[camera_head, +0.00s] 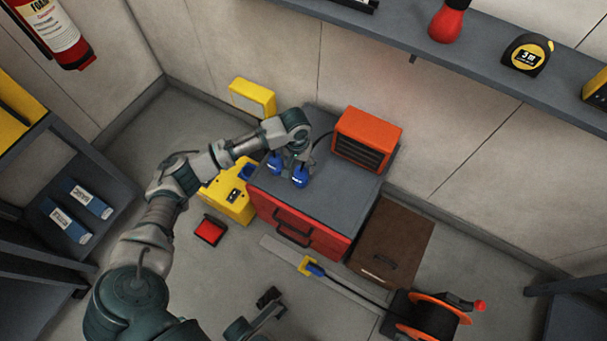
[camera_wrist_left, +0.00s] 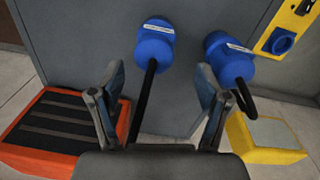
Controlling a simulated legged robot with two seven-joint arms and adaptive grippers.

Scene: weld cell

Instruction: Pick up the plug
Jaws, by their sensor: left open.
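Two blue plugs with white labels show on the grey top of a red-fronted cabinet. In the head view one plug (camera_head: 300,177) is at the right and the other plug (camera_head: 274,164) at the left. In the wrist view the first plug (camera_wrist_left: 155,46) lies ahead of the gap between my fingers, its black cable running back between them. The second plug (camera_wrist_left: 229,58) lies beyond the right finger, its cable partly hidden behind it. My left gripper (camera_head: 290,166) is over the cabinet top, open and empty; its spread fingers (camera_wrist_left: 160,98) show in the wrist view.
An orange heater-like box (camera_head: 366,138) stands on the cabinet (camera_head: 322,196). A yellow box (camera_head: 229,196) with a blue socket is beside it, and a yellow lamp (camera_head: 252,97) behind. A cable reel (camera_head: 425,315) is at front right. Dark arm parts show at the bottom edge.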

